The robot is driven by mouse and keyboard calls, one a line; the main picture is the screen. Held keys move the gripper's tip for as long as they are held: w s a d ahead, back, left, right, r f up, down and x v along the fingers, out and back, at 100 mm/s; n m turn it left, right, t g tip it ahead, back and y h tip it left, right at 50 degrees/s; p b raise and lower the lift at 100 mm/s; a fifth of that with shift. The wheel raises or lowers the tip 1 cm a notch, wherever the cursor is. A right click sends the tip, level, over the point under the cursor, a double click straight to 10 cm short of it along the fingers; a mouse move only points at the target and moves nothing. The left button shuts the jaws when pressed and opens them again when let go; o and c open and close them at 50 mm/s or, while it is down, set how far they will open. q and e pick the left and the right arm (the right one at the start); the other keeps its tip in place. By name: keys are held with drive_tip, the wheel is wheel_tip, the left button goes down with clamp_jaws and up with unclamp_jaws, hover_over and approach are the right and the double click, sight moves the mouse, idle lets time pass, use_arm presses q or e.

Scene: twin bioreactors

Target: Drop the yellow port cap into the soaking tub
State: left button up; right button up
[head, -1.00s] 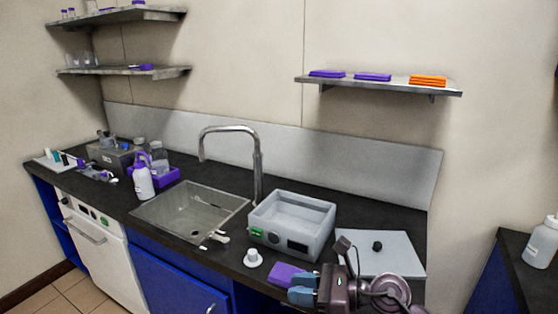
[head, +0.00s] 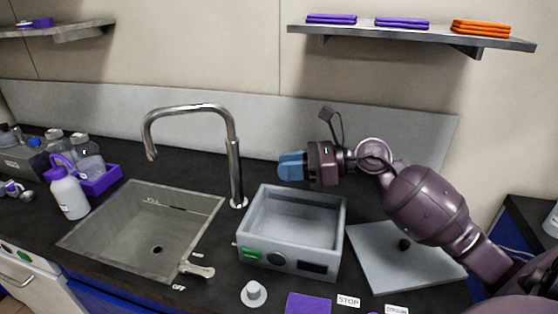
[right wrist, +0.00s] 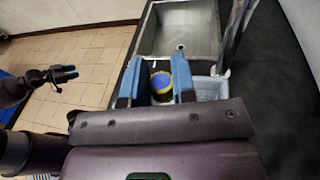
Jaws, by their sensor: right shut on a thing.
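The yellow port cap (right wrist: 161,82) shows in the right wrist view as a small round yellow piece with a blue middle, between my right fingers. My right gripper (right wrist: 157,84) is shut on it. In the head view my right gripper (head: 291,166) is above the far side of the open grey tub (head: 341,232), and the cap is hidden behind the blue fingers. The tub, apparently the soaking tub, has a green display and looks empty. It partly shows beyond the fingers in the right wrist view (right wrist: 211,87). My left gripper (right wrist: 64,74) is over the floor at the left there.
A sink (head: 130,225) with a tall tap (head: 234,165) lies left of the tub. A flat grey lid (head: 385,262) with a black knob lies to its right. A white knob piece (head: 254,293) and purple mat (head: 308,303) are in front. A shelf (head: 400,33) hangs above.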

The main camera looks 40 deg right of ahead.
drive_tip(key=shift+s+f, duration=0.15)
drive_tip(key=shift+f, duration=0.25)
drive_tip(key=shift+f+b, duration=0.35)
drive_tip(key=shift+b, duration=0.1)
wheel_tip(320, 180, down, 3)
drive_tip(key=shift+r+b, duration=0.1)
drive_tip(key=shift+b, duration=0.65)
use_arm(q)
wheel_tip(320, 180, down, 2)
drive_tip(key=shift+d+f+b, duration=0.15)
drive_tip(key=shift+f+b, duration=0.1)
drive_tip(key=shift+b, duration=0.2)
use_arm(e)
drive_tip(key=shift+f, duration=0.8)
drive_tip(key=o, duration=0.8)
drive_tip(key=shift+o, duration=0.8)
use_arm(q)
drive_tip(key=shift+s+f, duration=0.2)
drive_tip(key=shift+f, duration=0.05)
